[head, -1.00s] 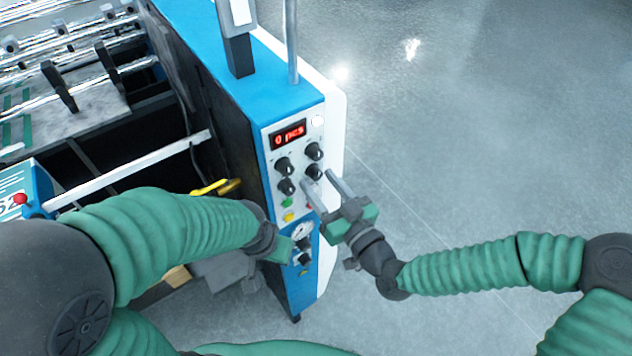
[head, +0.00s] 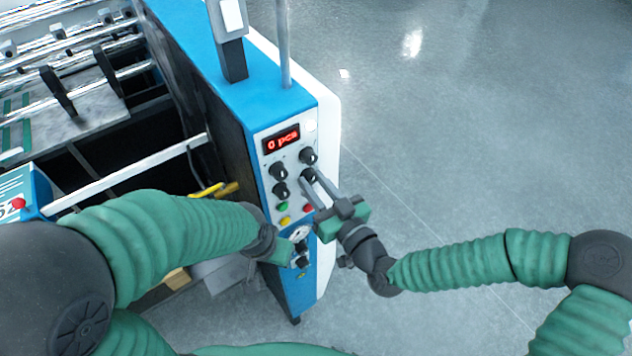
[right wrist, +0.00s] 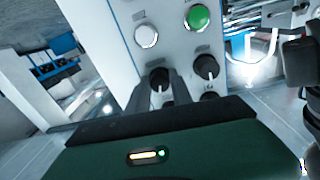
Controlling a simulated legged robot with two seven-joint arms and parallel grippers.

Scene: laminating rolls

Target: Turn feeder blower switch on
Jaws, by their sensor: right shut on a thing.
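The control panel (head: 292,190) on the blue and white machine has a red display, dark knobs in two rows and coloured buttons below. My right gripper (head: 313,180) is shut on the lower right knob (head: 308,173). In the right wrist view that knob (right wrist: 159,77) sits between the fingers, its white pointer line showing. The lower left knob (head: 280,190) is free beside it. Labels are too small to read, so I cannot tell which knob is named feeder blower. My left gripper (head: 284,251) is low by the panel's gauge; its fingers are not clear.
A thin grey post (head: 286,45) stands on the machine top. Open floor lies to the right.

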